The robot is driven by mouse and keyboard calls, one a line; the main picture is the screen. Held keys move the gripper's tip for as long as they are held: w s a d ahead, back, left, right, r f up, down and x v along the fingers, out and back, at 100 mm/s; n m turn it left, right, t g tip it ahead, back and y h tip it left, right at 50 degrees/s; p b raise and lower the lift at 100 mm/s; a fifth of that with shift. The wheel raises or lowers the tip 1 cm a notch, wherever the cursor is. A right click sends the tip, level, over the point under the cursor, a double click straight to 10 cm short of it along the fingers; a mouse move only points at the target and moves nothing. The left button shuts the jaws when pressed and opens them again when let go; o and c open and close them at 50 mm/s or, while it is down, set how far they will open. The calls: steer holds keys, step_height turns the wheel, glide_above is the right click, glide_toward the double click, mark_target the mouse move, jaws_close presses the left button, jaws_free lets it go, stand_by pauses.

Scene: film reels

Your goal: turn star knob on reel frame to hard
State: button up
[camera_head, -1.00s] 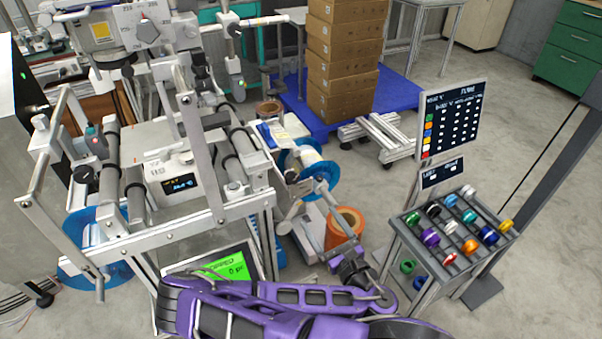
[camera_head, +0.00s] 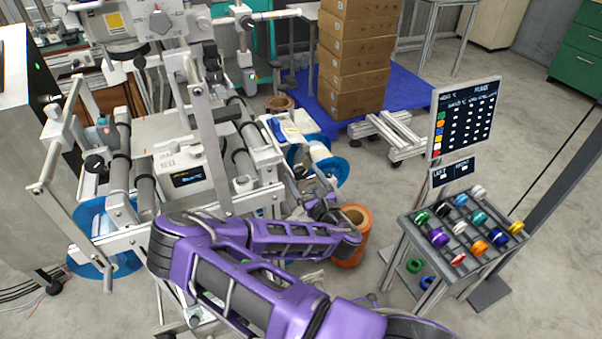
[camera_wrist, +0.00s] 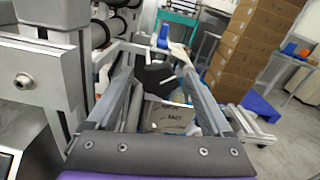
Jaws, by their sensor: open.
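In the wrist view a dark, lobed knob (camera_wrist: 153,79) with a pale mark shows between the fingers of my gripper (camera_wrist: 158,66). It looks like the star knob. A pale plate (camera_wrist: 172,120) with small dark lettering lies below it; I cannot read it surely. The fingers are apart, one on each side of the knob in the picture; I cannot tell whether they touch it. In the head view my gripper (camera_head: 322,203) is at the right side of the metal reel frame (camera_head: 205,140), by a blue-flanged reel (camera_head: 333,172). The knob is not clearly visible there.
An orange roll (camera_head: 352,248) stands on the floor just right of my gripper. A rack (camera_head: 402,222) with colored spools and a dark sign board (camera_head: 466,118) stand further right. Stacked cartons (camera_head: 357,60) rest on a blue pallet (camera_head: 418,95) behind.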

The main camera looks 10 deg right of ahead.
steer(key=shift+w+a, duration=0.15)
steer(key=shift+w, duration=0.6)
jaws_close()
steer(key=m, duration=0.4)
steer(key=shift+m, duration=0.4)
jaws_free()
steer(key=shift+s, duration=0.15)
steer(key=s+d, duration=0.1)
steer(key=s, duration=0.7)
steer(key=s+d+p, duration=0.1)
steer(key=s+d, duration=0.1)
steer(key=s, duration=0.7)
steer(key=shift+d, duration=0.25)
